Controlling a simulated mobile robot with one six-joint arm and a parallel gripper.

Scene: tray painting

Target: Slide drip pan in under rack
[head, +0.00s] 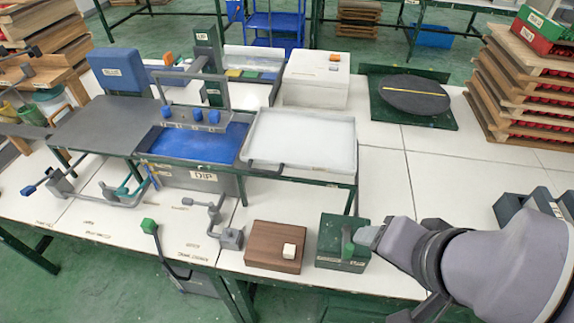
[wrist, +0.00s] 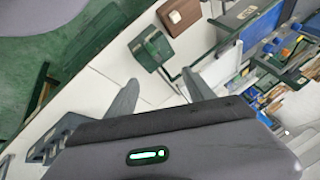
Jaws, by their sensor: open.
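A shallow pale tray with a grey rim (head: 352,152), which looks like the drip pan, sits level on a green-legged frame (head: 353,199), right of the blue dip tank (head: 190,145). I cannot tell for sure which part is the rack; a grey flat top (head: 95,125) on green legs stands left of the tank. My gripper (head: 370,237) is at the front right, well apart from the tray, beside a green box with an upright green handle (head: 330,250). In the wrist view my gripper (wrist: 158,93) has its fingers spread with nothing between them, and the green box (wrist: 147,53) lies beyond.
A brown box with a white knob (head: 262,247) stands left of the green box. Grey crank levers (head: 230,238) stand at the front. A dark round turntable (head: 414,94) and a white cabinet (head: 315,78) are at the back.

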